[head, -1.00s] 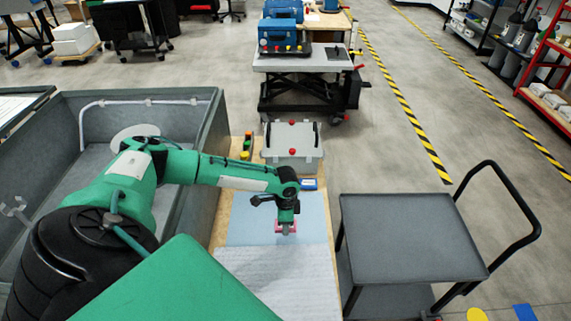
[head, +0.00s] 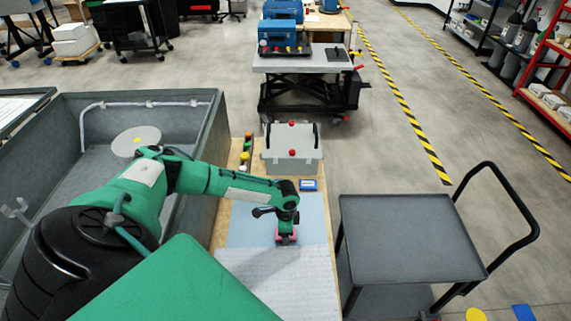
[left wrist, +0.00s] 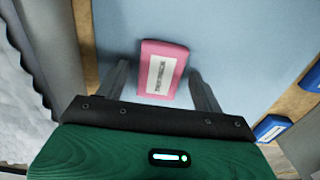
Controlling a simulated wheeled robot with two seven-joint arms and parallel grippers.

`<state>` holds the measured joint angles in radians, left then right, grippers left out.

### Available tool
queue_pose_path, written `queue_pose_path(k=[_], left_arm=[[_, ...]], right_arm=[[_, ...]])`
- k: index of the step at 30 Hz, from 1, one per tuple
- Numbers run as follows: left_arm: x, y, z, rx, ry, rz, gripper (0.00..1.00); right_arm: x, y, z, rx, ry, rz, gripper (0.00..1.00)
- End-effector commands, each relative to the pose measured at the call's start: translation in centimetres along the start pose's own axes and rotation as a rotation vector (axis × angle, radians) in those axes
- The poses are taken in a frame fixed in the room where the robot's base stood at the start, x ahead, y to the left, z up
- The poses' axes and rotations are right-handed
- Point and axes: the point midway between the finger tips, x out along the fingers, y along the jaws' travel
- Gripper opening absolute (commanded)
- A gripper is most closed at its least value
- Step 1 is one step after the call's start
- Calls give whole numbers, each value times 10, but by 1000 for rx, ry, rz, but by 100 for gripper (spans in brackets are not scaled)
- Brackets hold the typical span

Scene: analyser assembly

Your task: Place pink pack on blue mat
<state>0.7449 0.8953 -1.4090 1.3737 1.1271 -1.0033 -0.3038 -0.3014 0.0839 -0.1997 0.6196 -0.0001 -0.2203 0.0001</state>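The pink pack (left wrist: 162,70), with a white label, lies on the light blue mat (left wrist: 230,40) in the left wrist view. In the head view the pink pack (head: 286,240) shows under my left gripper (head: 286,236), at the near part of the blue mat (head: 250,215). My left gripper (left wrist: 158,68) is open, with one finger on each side of the pack and a visible gap to each. The pack's near end is close to the gripper body. My right gripper is not in view.
A white padded sheet (head: 280,285) covers the bench nearer me. A blue box (head: 308,185) and a grey case (head: 292,150) stand beyond the mat. A deep grey bin (head: 210,150) is at the left, a grey trolley (head: 410,235) at the right.

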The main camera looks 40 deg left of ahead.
Motion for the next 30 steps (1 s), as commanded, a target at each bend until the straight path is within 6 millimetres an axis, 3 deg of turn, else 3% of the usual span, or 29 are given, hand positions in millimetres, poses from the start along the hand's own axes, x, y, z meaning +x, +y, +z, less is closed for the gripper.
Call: queue_pose_path(k=[11,24,30], left_arm=[[-10,-1,0,0,2,-1,68],[-92,-1,0,1,3,-2,68],[-117,0,0,0,1,-1,68]], right_arm=[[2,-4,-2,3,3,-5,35],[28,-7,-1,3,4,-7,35],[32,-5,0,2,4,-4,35]])
